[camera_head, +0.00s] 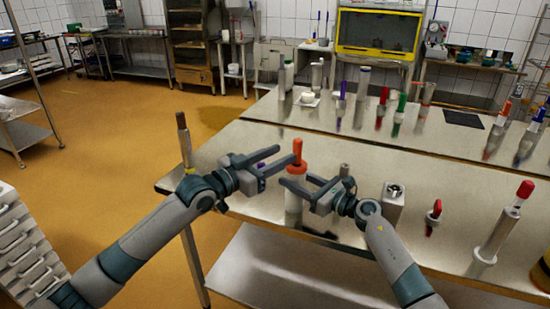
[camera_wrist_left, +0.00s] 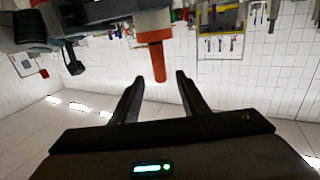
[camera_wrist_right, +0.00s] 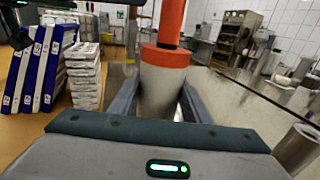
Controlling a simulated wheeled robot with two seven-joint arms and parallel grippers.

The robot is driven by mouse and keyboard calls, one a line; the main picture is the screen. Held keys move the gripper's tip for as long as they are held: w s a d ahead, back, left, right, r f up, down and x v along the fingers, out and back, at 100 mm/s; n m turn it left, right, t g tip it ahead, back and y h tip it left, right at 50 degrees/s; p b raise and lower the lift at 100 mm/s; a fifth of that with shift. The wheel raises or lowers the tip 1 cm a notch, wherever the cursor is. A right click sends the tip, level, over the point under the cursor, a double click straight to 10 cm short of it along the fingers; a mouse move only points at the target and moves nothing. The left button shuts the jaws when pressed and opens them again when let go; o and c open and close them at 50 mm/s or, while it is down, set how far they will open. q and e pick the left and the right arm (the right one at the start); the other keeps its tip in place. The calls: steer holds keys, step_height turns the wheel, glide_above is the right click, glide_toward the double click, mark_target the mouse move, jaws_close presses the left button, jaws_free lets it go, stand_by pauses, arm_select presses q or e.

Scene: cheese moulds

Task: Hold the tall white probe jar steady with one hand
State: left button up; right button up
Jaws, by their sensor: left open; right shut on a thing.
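The tall white probe jar (camera_head: 294,208) stands upright at the near edge of the steel table, with an orange-red collar and a red probe handle (camera_head: 297,147) rising from its top. My right gripper (camera_head: 296,183) is shut on the jar, its fingers on either side of the white body (camera_wrist_right: 160,92) just below the collar (camera_wrist_right: 165,55). My left gripper (camera_head: 285,156) is open and empty close to the red handle. In the upside-down left wrist view the handle (camera_wrist_left: 158,62) lies just beyond the open fingertips, apart from them. The probe's lower part is hidden inside the jar.
A metal canister (camera_head: 393,203), a small red-handled item (camera_head: 434,215) and a white cylinder with a red-topped probe (camera_head: 495,235) stand right of my right arm. A back table (camera_head: 440,160) carries several coloured probes. White stacked trays (camera_head: 20,240) are at the left.

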arm_select(q)
steer(key=shift+s+a, duration=0.35)
steer(key=shift+s, duration=0.05)
stand_by(0.9)
arm_select(e)
steer(key=o, duration=1.2)
steer(key=shift+v, duration=3.75)
arm_select(q)
steer(key=shift+f, duration=0.1)
arm_select(e)
steer(key=shift+f, duration=0.1)
